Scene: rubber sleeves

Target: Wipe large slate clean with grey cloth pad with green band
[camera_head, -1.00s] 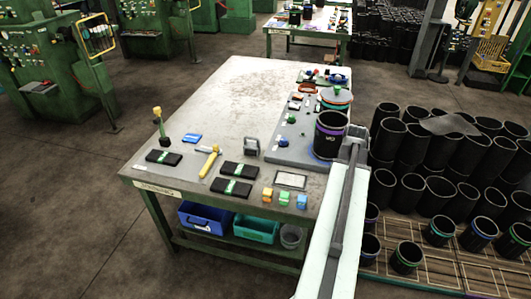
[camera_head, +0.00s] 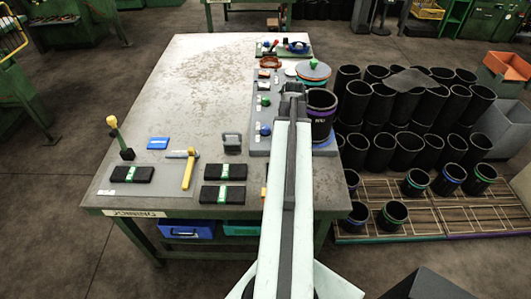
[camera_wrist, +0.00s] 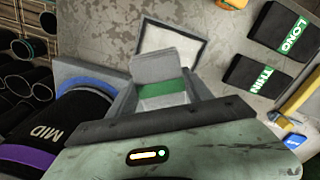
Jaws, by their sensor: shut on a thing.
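My gripper (camera_wrist: 160,98) is shut on a grey cloth pad (camera_wrist: 155,66) with a green band, seen in the wrist view. In the head view my gripper (camera_head: 292,90) is at the far end of my arm, left of a large black sleeve (camera_head: 320,108). The arm hides the slate there, and the pad cannot be made out.
Black blocks with green labels (camera_head: 222,195), a yellow-handled tool (camera_head: 188,172), a blue block (camera_head: 158,143) and a grey stand (camera_head: 232,142) are on the table (camera_head: 190,75). A sleeve marked MID (camera_wrist: 60,135) is close at left in the wrist view. The table's far left is clear.

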